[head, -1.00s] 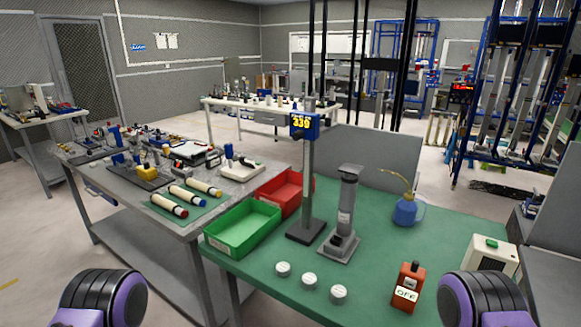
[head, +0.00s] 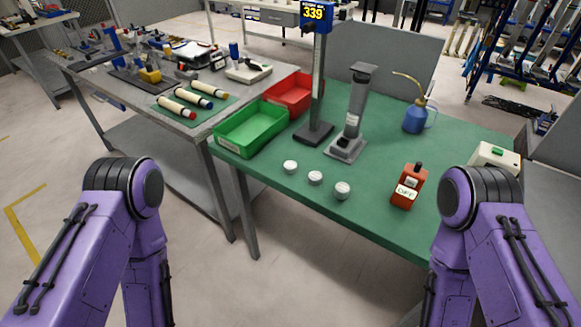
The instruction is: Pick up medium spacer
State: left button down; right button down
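Three small white round pieces, which look like the spacers, stand in a row near the front edge of the green table: a left spacer (head: 290,167), a middle spacer (head: 315,178) and a right spacer (head: 342,190). They stand apart from each other. The right one looks a little larger, but I cannot tell sizes surely from here. My two purple arms show at the lower left and lower right, bent down in front of the table. Both grippers are out of view, and nothing touches the spacers.
Behind the spacers on the green table (head: 395,228) are a green bin (head: 248,135), a red bin (head: 290,92), a height gauge (head: 318,90), a grey stand (head: 354,110) and a blue oil can (head: 415,119). An orange OFF box (head: 408,188) stands right of them. A grey workbench (head: 190,128) adjoins at left.

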aim_at(315, 177)
jog(key=k, duration=0.5)
jog(key=u, duration=2.05)
jog(key=i, duration=1.25)
jog(key=z, duration=2.1)
